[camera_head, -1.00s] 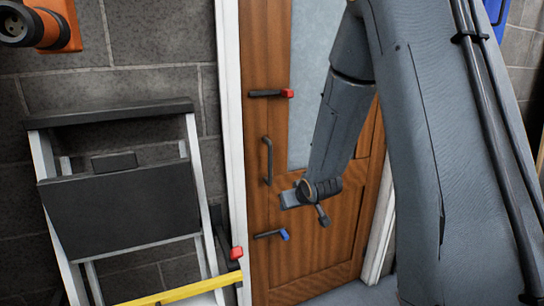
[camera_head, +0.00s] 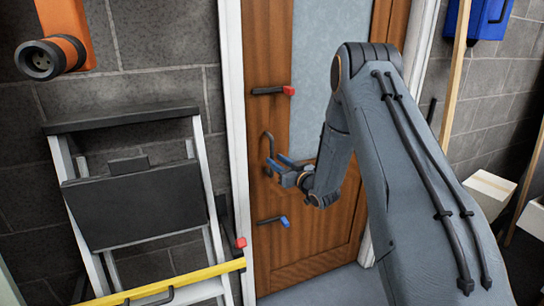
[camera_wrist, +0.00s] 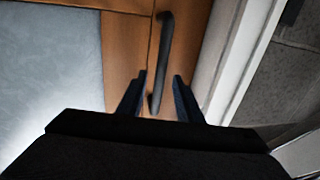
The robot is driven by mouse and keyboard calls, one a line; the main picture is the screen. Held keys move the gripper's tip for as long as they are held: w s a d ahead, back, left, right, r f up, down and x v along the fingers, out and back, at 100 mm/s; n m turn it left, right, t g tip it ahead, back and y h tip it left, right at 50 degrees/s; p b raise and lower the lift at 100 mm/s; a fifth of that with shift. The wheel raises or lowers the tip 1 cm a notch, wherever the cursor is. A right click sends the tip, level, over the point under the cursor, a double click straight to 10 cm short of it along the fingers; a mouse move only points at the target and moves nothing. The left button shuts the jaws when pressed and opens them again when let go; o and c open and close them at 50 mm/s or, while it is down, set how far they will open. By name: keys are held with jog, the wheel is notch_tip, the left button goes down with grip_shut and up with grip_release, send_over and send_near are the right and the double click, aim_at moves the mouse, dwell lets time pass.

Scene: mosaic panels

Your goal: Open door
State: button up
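The wooden door (camera_head: 335,225) has a pale glass panel and appears closed in its white frame. Its dark vertical handle (camera_head: 268,143) is on the left side of the door. A black bar with a red end (camera_head: 270,91) is above the handle, and one with a blue end (camera_head: 270,221) is below. My gripper (camera_head: 277,163) is at the lower part of the handle. In the wrist view, my gripper (camera_wrist: 160,88) is open, with the handle (camera_wrist: 163,50) showing between its fingers. I cannot tell whether either finger touches it.
A folded stepladder (camera_head: 135,205) with a yellow bar leans left of the door. An orange tool-like object (camera_head: 62,40) is at the upper left. A wooden pole (camera_head: 458,80) and a cardboard box (camera_head: 490,190) are on the right. Grey floor shows before the door.

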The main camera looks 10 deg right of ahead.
aim_at(273, 158)
jog(key=shift+p+x, duration=0.4)
jog(key=shift+x, duration=1.45)
grip_shut()
